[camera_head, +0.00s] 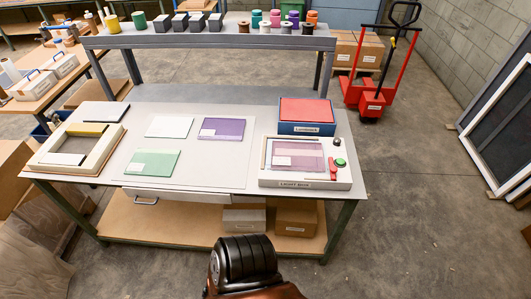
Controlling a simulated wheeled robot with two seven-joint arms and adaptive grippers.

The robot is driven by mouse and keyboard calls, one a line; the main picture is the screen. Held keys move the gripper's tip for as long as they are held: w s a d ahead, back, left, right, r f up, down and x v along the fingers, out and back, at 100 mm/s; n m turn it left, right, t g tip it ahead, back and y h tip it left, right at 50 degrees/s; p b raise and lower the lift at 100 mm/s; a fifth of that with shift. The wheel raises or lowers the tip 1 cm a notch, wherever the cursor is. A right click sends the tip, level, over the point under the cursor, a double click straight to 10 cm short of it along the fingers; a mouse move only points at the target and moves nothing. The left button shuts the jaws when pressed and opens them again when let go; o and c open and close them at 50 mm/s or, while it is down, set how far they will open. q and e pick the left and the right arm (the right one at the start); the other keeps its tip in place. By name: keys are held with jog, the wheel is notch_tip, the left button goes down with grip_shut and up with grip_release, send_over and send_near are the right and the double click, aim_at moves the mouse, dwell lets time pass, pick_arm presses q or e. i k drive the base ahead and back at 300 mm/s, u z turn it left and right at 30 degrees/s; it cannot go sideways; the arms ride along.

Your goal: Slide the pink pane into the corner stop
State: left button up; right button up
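The pink pane (306,151) lies flat on the light box (310,183) at the right of the table. It is see-through and has a pale label near its lower left. Narrow strips (267,153) edge the light box surface at the left and along the back of the pane. They look like the corner stop, but I cannot tell whether the pane touches them. Neither gripper shows in the view, and no gripper is seen at the pane.
The light box has a red lever (332,168) and green button (340,162) at its right. A blue box with a red top (306,110) stands behind it. Green (152,164), purple (222,128) and white (169,127) panes lie left. A wooden frame (110,150) sits at far left.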

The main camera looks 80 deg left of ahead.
aim_at(287, 155)
jog(key=u, duration=2.25)
